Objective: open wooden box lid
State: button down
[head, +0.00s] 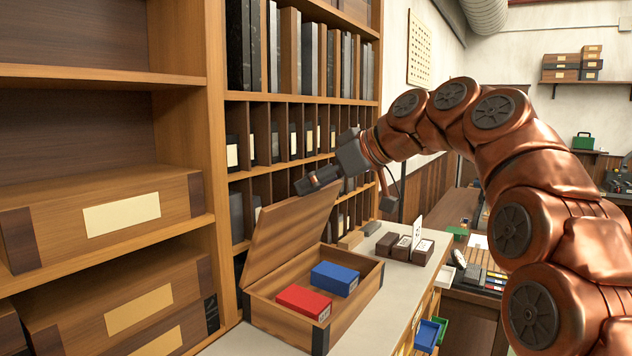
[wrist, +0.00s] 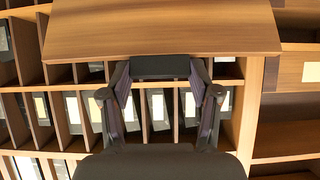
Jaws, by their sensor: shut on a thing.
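The wooden box (head: 345,318) stands on the light counter with its lid (head: 290,232) raised and tilted back, so the inside shows. A red box (head: 303,301) and a blue box (head: 334,278) lie inside it. My gripper (head: 304,186) is at the raised lid's upper edge and shut on the lid. In the wrist view the lid (wrist: 160,30) spans the top of the picture. My gripper's fingers (wrist: 163,72) stand on both sides of a dark piece at the lid's edge. The exact contact is hard to make out.
A wooden shelf unit (head: 215,130) with binders and drawer boxes rises behind and left of the lid. Small dark blocks (head: 402,247) stand on the counter right of the box. Open green and blue drawers (head: 428,335) jut out below the counter at right.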

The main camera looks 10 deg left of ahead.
jog(key=shift+r, duration=0.15)
jog(key=shift+c, duration=1.2)
grip_release()
jog(key=v, duration=1.2)
